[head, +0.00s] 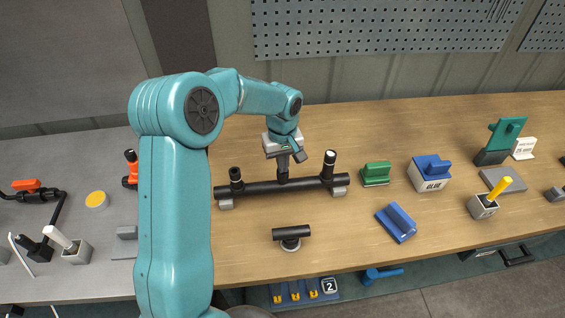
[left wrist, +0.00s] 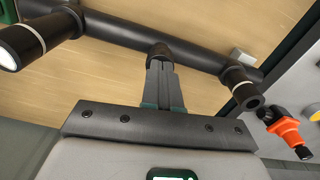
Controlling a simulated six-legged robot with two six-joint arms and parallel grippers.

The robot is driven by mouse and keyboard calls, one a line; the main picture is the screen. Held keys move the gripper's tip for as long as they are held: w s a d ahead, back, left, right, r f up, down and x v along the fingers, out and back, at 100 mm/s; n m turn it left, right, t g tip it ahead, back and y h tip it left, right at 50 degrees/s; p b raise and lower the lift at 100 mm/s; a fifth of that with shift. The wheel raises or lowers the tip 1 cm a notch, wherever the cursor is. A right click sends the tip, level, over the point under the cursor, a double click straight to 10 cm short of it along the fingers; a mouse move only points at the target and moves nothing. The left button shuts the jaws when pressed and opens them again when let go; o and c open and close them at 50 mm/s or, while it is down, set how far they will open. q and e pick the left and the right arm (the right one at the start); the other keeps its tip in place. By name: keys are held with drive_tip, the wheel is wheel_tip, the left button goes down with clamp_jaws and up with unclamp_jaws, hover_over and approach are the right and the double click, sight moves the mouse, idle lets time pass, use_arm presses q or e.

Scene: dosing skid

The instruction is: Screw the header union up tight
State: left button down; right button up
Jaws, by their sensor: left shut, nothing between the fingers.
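The black header pipe (head: 262,188) lies across the wooden bench on small grey feet, with three upright fittings. The left fitting (head: 236,176) is black, the right fitting (head: 329,162) has a white top, and the middle fitting (head: 283,178) stands under my left gripper (head: 284,158). I cannot tell which fitting is the union. In the left wrist view the shut fingers (left wrist: 161,85) point at the middle fitting (left wrist: 160,51), with nothing between them. Whether they touch it is unclear. My right gripper is in neither view.
A black T-shaped piece (head: 291,233) stands in front of the header. A green block (head: 376,175), a blue block (head: 397,224) and a blue-topped box (head: 429,177) stand to the right. A grey bench with an orange-and-black valve (head: 130,170) lies left.

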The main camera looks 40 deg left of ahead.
use_arm(q)
wheel_tip(320, 180, up, 2)
drive_tip(key=shift+r+p, duration=0.15)
drive_tip(key=shift+p, duration=0.6)
drive_tip(key=shift+s+r, duration=0.1)
drive_tip(key=shift+r, duration=0.1)
wheel_tip(320, 180, up, 16)
drive_tip(key=shift+b, duration=0.45)
drive_tip(key=shift+f, duration=0.15)
